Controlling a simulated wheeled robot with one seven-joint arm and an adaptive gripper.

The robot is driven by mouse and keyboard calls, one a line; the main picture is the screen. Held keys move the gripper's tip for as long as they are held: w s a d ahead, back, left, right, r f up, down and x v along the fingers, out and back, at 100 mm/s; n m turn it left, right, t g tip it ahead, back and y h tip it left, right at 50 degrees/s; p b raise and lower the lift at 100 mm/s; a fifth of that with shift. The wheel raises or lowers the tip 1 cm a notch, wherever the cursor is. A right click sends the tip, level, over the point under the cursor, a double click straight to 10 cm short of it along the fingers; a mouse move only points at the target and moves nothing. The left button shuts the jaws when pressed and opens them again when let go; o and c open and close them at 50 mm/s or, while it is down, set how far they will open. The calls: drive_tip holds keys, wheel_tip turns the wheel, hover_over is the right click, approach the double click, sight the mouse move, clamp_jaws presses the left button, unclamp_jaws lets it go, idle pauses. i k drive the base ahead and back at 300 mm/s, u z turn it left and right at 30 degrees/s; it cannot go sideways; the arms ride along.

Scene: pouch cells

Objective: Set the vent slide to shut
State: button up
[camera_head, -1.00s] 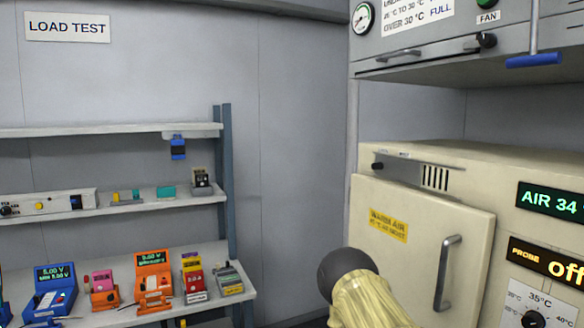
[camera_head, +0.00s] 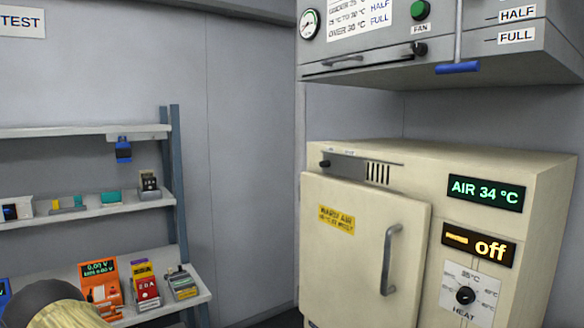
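The vent slide (camera_head: 345,167) is a grey metal strip along the top front of the cream warm-air cabinet (camera_head: 540,215). Its small black knob (camera_head: 325,163) is at the left end. Several dark vertical vent slots (camera_head: 378,173) show uncovered to the right of it. The cabinet door (camera_head: 355,260), with a yellow label and a grey handle (camera_head: 389,260), is below the slide. My gripper is not in view. Only a dark rounded part and pale yellow sleeve of my arm show at the bottom left, well away from the slide.
A grey hood (camera_head: 400,65) with a gauge, a green fan button (camera_head: 420,10) and a blue-handled lever (camera_head: 457,68) overhangs the cabinet. Shelves (camera_head: 100,212) with several coloured devices stand at the left. Open space shows between shelves and cabinet.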

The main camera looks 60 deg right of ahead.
sight(352, 169)
drive_tip(key=k, duration=0.35)
drive_tip(key=z, duration=1.15)
drive_tip(key=i, duration=0.5)
